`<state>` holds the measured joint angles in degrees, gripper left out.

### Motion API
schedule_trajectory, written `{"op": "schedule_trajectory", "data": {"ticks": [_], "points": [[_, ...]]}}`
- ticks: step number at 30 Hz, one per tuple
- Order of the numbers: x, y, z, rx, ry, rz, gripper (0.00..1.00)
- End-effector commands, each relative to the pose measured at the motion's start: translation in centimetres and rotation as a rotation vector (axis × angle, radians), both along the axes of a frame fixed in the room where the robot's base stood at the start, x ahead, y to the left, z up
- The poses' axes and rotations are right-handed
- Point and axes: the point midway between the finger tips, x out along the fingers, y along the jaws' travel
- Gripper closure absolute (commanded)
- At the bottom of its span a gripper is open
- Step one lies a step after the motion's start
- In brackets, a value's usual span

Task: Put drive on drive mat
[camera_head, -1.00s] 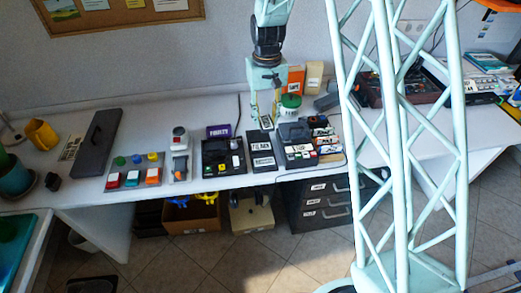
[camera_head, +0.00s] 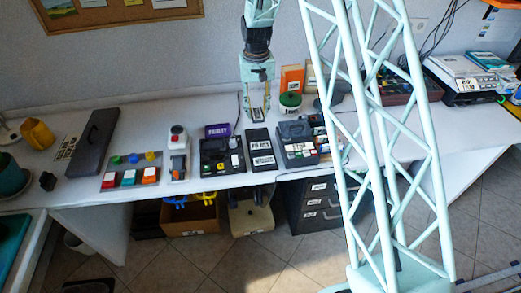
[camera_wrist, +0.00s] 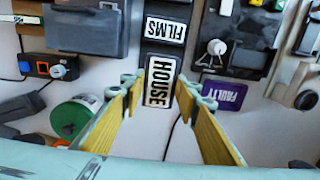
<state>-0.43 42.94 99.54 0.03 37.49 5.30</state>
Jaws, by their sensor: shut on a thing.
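My gripper (camera_head: 257,112) is shut on a dark drive labelled HOUSE, held toward the wall side of the table. In the wrist view, the HOUSE drive (camera_wrist: 158,85) sits between the tips of the yellow-padded fingers. A black flat slab (camera_head: 261,148) with a FILMS label and a second white label lies in front of the gripper on the table. Its FILMS end (camera_wrist: 166,30) shows just beyond the drive in the wrist view. I cannot tell which dark surface is the drive mat, nor how high the drive is above the table.
Free table shows near the wall.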

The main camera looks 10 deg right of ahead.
Motion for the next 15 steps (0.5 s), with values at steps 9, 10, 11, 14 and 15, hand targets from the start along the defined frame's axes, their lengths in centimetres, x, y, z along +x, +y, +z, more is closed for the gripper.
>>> {"op": "schedule_trajectory", "data": {"ticks": [9,10,11,14,15], "points": [[0.0,0.0,0.0,0.000,0.000,0.000,0.83],[0.0,0.0,-0.1,0.000,0.000,0.000,0.83],[0.0,0.0,-0.3,0.000,0.001,0.000,0.83],[-0.1,0.0,-1.0,0.000,0.002,0.000,0.83],[-0.1,0.0,-1.4,0.000,0.002,0.000,0.83]]}}
